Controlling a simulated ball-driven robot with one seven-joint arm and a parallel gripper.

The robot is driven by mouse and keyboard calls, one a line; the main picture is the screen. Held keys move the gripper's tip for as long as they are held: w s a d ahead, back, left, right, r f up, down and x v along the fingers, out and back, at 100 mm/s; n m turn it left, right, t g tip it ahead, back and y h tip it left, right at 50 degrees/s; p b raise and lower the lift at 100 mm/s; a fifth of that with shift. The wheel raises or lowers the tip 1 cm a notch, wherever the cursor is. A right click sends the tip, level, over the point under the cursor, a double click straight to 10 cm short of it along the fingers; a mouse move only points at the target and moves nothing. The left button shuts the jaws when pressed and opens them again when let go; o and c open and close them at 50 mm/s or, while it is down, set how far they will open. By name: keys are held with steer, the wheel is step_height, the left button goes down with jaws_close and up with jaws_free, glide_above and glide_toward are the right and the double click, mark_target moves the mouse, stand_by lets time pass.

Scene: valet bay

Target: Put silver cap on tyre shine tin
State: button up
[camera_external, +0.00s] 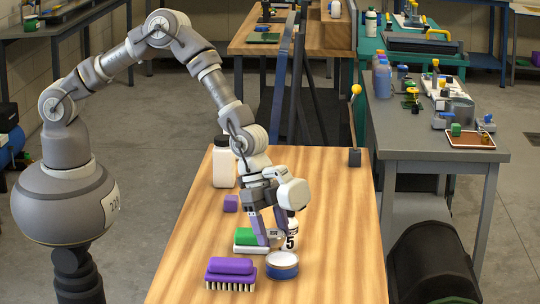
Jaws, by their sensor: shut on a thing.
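A round blue tin (282,266) with a pale top stands on the wooden table near its front; I take it for the tyre shine tin. My gripper (275,241) points down just above and behind the tin. Its purple fingers are shut on a small greyish thing, which I take for the silver cap. The fingers hide most of it, and its exact outline is too small to tell. It appears apart from the tin.
A purple brush (230,268) lies left of the tin. A green-and-white block (245,240) sits close by the fingers. A purple cube (231,203) and a white bottle with a black cap (223,166) stand farther back. The wooden table (335,235) is clear at right.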

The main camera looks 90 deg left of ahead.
mark_target(281, 245)
steer(key=shift+w+d+f, duration=0.1)
steer(key=shift+w+d, duration=0.1)
steer(key=shift+w, duration=0.35)
steer(key=shift+w+d+f, duration=0.1)
steer(key=shift+w+d, duration=0.05)
steer(key=shift+w, duration=0.35)
step_height(281, 245, down, 4)
steer(key=shift+r+b, duration=0.2)
steer(key=shift+b, duration=0.9)
steer(key=shift+r, duration=0.15)
steer(key=o, duration=1)
steer(key=shift+o, duration=0.2)
steer(key=p+v, duration=0.4)
steer(key=v, duration=0.8)
